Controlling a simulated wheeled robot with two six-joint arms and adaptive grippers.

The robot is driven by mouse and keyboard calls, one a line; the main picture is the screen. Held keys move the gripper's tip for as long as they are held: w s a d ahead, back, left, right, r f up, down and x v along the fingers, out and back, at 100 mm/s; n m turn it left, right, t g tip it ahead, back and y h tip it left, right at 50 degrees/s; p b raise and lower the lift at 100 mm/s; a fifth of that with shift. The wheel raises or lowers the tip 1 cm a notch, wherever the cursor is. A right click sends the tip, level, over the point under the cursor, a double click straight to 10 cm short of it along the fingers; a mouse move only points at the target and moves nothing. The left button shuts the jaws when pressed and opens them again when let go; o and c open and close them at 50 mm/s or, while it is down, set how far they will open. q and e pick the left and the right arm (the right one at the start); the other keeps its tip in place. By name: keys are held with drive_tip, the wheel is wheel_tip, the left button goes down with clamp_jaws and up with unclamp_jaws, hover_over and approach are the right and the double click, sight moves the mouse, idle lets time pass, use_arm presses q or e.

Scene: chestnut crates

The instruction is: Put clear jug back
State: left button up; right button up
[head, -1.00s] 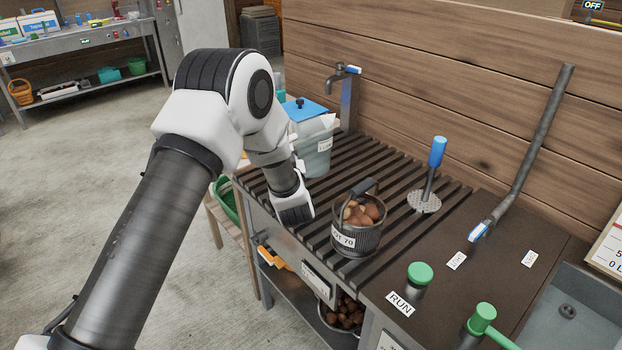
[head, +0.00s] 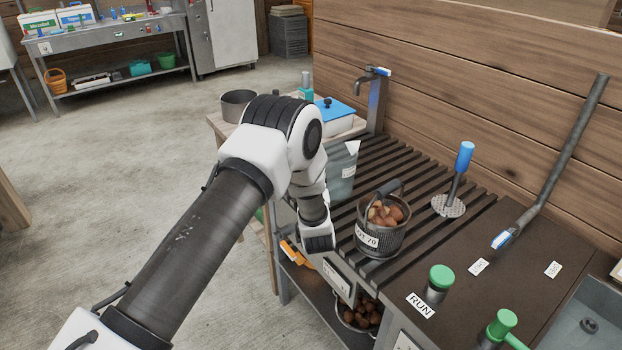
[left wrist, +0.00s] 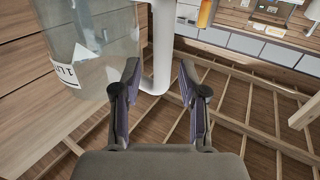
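The clear jug (head: 343,178) is see-through with a white label and stands at the left end of the dark slatted drainboard (head: 420,172), partly hidden behind my left arm. In the left wrist view the jug (left wrist: 95,50) fills the upper left, and its pale handle (left wrist: 163,45) runs down between my left fingertips. My left gripper (left wrist: 159,68) is open, with gaps showing on both sides of the handle. In the head view its fingers are hidden behind the wrist. My right gripper is out of view.
A chestnut basket (head: 381,236) stands on the slats, with a blue-handled tool (head: 459,175) behind it. A tap (head: 374,85) rises at the back. A wooden side table holds a pot (head: 238,105) and a blue-lidded box (head: 335,115). Open floor lies left.

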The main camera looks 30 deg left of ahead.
use_arm(q)
drive_tip(key=shift+r, duration=0.1)
drive_tip(key=b+v, duration=0.1)
drive_tip(key=v, duration=1.1)
drive_tip(key=s+d+f+m+g+h, duration=0.1)
drive_tip(key=s+f+m+g+h, duration=0.15)
drive_tip(key=s+f, duration=0.45)
drive_tip(key=s+d+f+m+g+h, duration=0.1)
drive_tip(key=s+d+f+g+h, duration=0.2)
drive_tip(key=f, duration=0.7)
drive_tip(key=s+d+f+m+g+h, duration=0.1)
drive_tip(key=s+f+g, duration=0.1)
drive_tip(key=s, duration=0.5)
drive_tip(key=s+d+f+m+g+h, duration=0.1)
drive_tip(key=s+d+f+g+h, duration=0.1)
drive_tip(key=s, duration=0.6)
drive_tip(key=s+d+f+m+g+h, duration=0.1)
drive_tip(key=s+f+g+h, duration=0.1)
drive_tip(key=s+g, duration=0.3)
drive_tip(key=shift+s+d+f, duration=0.15)
drive_tip(key=shift+s+f, duration=0.75)
drive_tip(key=shift+s, duration=0.75)
drive_tip(key=shift+m, duration=0.25)
